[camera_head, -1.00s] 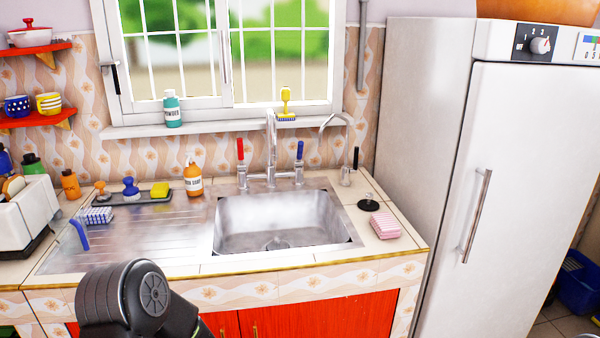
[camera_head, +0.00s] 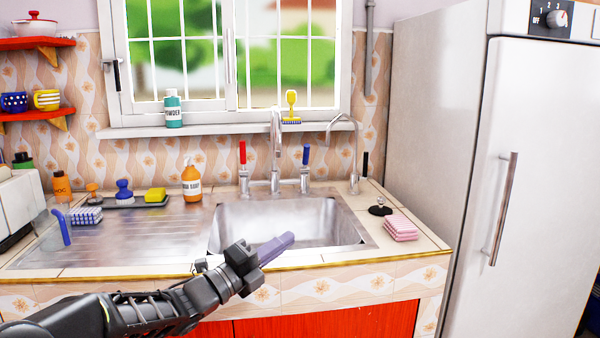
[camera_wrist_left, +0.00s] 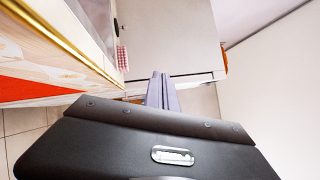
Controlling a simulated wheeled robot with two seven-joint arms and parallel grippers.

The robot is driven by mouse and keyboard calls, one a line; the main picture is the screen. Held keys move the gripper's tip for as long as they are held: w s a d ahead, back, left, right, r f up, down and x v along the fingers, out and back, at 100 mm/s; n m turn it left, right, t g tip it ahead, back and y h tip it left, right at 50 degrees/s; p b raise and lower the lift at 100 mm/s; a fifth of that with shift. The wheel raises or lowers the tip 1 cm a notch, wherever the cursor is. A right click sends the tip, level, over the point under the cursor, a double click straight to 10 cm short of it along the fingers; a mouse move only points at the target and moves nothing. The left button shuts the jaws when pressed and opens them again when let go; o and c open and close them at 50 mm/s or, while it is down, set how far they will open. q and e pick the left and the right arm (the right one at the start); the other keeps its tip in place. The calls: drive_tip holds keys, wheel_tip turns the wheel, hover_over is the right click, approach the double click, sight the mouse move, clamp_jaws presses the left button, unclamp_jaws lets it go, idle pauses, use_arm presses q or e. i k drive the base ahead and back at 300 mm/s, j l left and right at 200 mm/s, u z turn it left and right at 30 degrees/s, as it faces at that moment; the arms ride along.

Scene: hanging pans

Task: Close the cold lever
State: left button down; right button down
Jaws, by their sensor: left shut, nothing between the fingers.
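The cold lever is the blue-handled tap lever (camera_head: 306,156) to the right of the tall metal faucet (camera_head: 276,145) behind the sink. Its blue handle points upward. The red-handled lever (camera_head: 242,154) stands upright on the left side of the faucet. My left gripper (camera_head: 289,239) is shut and empty over the front part of the sink basin, well in front of and below the blue lever, not touching it. Its closed fingers also show in the left wrist view (camera_wrist_left: 162,90). The levers do not show clearly in that wrist view. My right gripper is not in view.
The metal sink (camera_head: 330,215) has an open basin. A soap bottle (camera_head: 192,183) and a yellow sponge (camera_head: 155,195) stand left of the faucet. A thin curved spout (camera_head: 354,155) and pink sponges (camera_head: 400,227) are at the right. The fridge (camera_head: 540,180) bounds the right side.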

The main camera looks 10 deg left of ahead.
sight(302, 169)
drive_tip(key=i+j, duration=0.2)
drive_tip(key=i, duration=0.25)
drive_tip(key=i+j, duration=0.25)
drive_tip(key=i, duration=0.2)
drive_tip(key=i+j, duration=0.2)
drive_tip(key=i, duration=0.25)
